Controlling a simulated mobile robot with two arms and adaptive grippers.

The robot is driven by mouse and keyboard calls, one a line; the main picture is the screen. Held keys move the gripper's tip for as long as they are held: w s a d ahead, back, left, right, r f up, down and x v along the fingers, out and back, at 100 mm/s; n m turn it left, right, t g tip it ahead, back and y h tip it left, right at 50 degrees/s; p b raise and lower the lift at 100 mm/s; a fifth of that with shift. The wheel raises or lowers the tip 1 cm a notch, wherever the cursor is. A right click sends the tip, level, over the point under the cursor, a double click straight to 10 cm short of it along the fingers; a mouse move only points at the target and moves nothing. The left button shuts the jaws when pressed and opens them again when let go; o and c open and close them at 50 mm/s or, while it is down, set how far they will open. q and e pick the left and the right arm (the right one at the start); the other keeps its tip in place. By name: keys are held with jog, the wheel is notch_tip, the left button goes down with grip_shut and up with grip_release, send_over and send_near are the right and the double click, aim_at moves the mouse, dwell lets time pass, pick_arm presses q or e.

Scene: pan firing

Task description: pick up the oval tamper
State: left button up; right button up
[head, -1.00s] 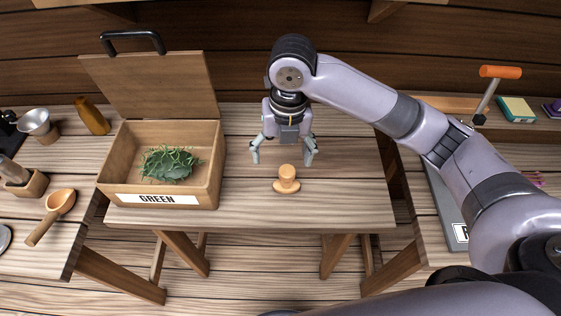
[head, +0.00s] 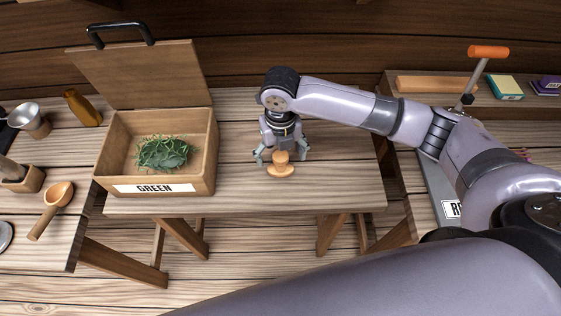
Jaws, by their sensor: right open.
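The oval tamper (head: 281,169) is a light wooden piece with a wide base and a knob on top. It stands upright on the middle table, near its front edge. My right gripper (head: 280,160) is open and low over the table, just behind the tamper, with a finger to each side of its knob. I cannot tell whether the fingers touch it. My left gripper is not in view.
A wooden box labelled GREEN (head: 207,172), its lid raised, holds green leaves (head: 165,153) on the left of the table (head: 340,185). A wooden scoop (head: 53,205) lies on the left table. The table is clear right of the tamper.

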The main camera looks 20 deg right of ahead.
aim_at(281, 164)
jog(key=shift+f, duration=0.45)
notch_tip(281, 164, down, 4)
jog(key=shift+r+p, duration=0.2)
jog(key=shift+p, duration=0.6)
jog(key=shift+f, duration=0.3)
jog(key=shift+c, duration=0.3)
jog(key=c, duration=1.6)
jog(key=shift+o, duration=0.2)
jog(key=shift+r, duration=0.1)
notch_tip(281, 164, up, 20)
jog(key=b, duration=0.3)
